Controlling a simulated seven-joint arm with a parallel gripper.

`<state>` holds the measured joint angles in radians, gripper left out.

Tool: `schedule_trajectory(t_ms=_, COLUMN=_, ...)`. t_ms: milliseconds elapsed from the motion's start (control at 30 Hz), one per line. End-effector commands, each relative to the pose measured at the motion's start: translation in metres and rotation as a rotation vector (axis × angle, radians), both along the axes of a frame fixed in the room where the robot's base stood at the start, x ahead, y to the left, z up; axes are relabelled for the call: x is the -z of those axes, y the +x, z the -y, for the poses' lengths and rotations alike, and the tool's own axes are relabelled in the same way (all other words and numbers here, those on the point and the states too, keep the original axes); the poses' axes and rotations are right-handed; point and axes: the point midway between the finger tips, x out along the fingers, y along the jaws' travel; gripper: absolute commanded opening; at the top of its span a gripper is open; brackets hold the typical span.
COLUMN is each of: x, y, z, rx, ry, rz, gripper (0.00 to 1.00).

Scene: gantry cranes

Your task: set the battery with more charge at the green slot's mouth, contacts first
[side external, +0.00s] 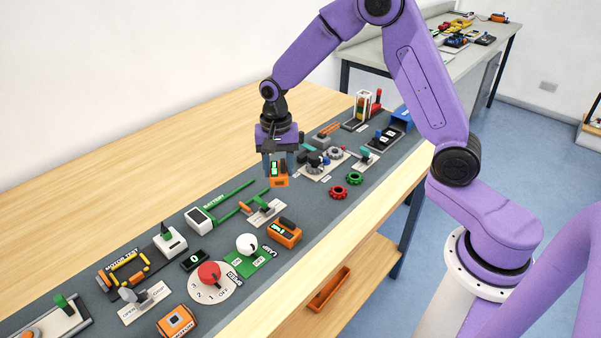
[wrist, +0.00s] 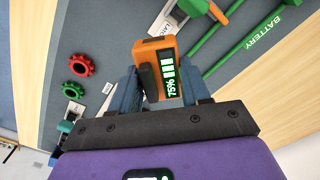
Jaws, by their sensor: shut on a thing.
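My gripper (side external: 278,163) is shut on an orange battery (side external: 279,181) and holds it above the grey mat. In the wrist view the battery (wrist: 155,48) sits between both fingers, with a dark ridge and a display reading 75%. The green slot (side external: 236,198) is a pair of green rails by the BATTERY label, with a white block (side external: 200,219) at its left end. In the wrist view the green rails (wrist: 208,39) lie to the right of the battery. Another orange battery (side external: 285,234) lies on the mat nearer the front; its charge is unreadable.
A red gear (side external: 337,193) and a green gear (side external: 354,178) lie right of my gripper. A white knob (side external: 247,243) and a red dial (side external: 209,273) stand in front. The wooden strip behind the mat is clear.

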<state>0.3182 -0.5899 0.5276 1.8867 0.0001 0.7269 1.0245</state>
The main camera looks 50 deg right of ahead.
Motion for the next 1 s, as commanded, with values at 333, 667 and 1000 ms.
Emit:
schedule_trajectory(t_ms=333, x=0.001, y=0.062, z=-0.015, rx=0.576, ry=0.001, rz=0.001, gripper=0.2)
schedule_trajectory(t_ms=667, x=0.003, y=0.083, z=-0.019, rx=0.812, ry=0.0, rz=0.0, gripper=0.2)
schedule_trajectory(t_ms=1000, x=0.029, y=0.083, z=-0.018, rx=0.82, ry=0.0, rz=-0.002, gripper=0.2)
